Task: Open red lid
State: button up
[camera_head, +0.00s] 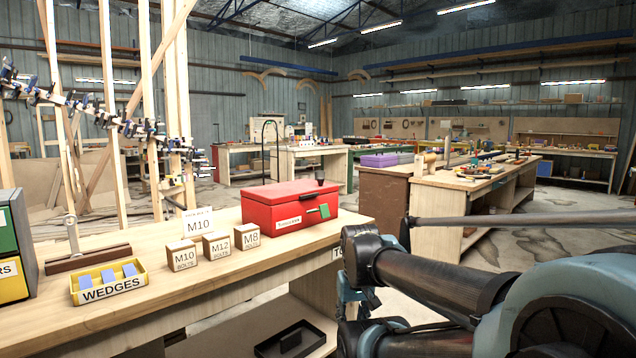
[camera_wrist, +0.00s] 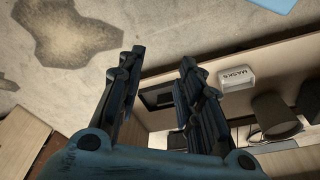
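A red box (camera_head: 288,212) with a red lid (camera_head: 290,190) sits on the wooden workbench (camera_head: 150,315), near its right end. The lid looks closed. A white label and a small green patch (camera_head: 318,212) show on its front. My gripper (camera_wrist: 162,56) shows in the wrist view with its two dark fingers apart and nothing between them. It is over the floor beside a bench edge, away from the red lid, which is not in that view. In the head view my arm is at the lower right, and I cannot make out the fingers there.
Wooden blocks marked M10 (camera_head: 182,256), M12 (camera_head: 217,246) and M8 (camera_head: 246,236) stand left of the box. A yellow WEDGES tray (camera_head: 108,283) is farther left. A black tray (camera_head: 290,340) lies below the benchtop. A white MASKS box (camera_wrist: 237,78) shows in the wrist view.

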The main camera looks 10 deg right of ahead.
jog(key=shift+o, duration=1.5)
notch_tip(320, 180, up, 2)
jog(key=shift+r, duration=0.15)
jog(key=w+r+n+g, duration=0.1)
jog(key=w+r+n, duration=0.2)
jog(key=w+r, duration=3.65)
jog(key=w+r+n+g, duration=0.1)
jog(key=w+r, duration=0.2)
jog(key=w, duration=1.4)
jog(key=f, duration=1.7)
jog(key=shift+s+a+f, duration=0.15)
jog(key=shift+s+f, duration=0.05)
